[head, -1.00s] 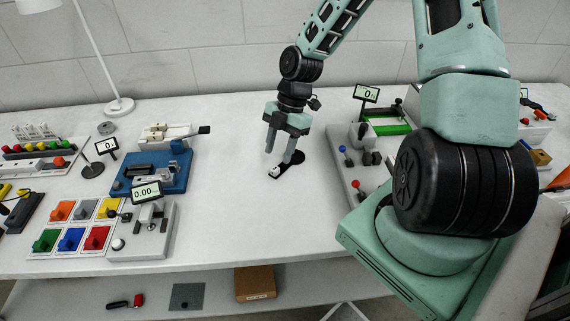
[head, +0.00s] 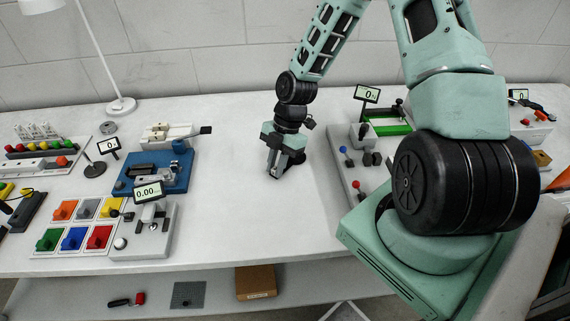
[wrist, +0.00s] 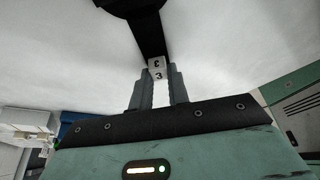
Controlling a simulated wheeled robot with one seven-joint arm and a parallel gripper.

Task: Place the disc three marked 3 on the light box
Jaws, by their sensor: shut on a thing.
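My gripper (head: 277,172) is low over the middle of the white bench. In the wrist view my gripper (wrist: 158,80) is shut on the handle of disc three (wrist: 149,32), a black strip with a pale block marked 3 between the fingertips. The strip runs up to a dark rounded part at the top edge, which is cut off. I cannot clearly pick out the light box.
A blue fixture (head: 165,172), a grey device reading 0.00 (head: 143,230) and coloured switches (head: 75,238) stand to the left. A grey panel with knobs (head: 362,165) stands to the right. The bench (head: 240,225) is clear around and in front of my gripper.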

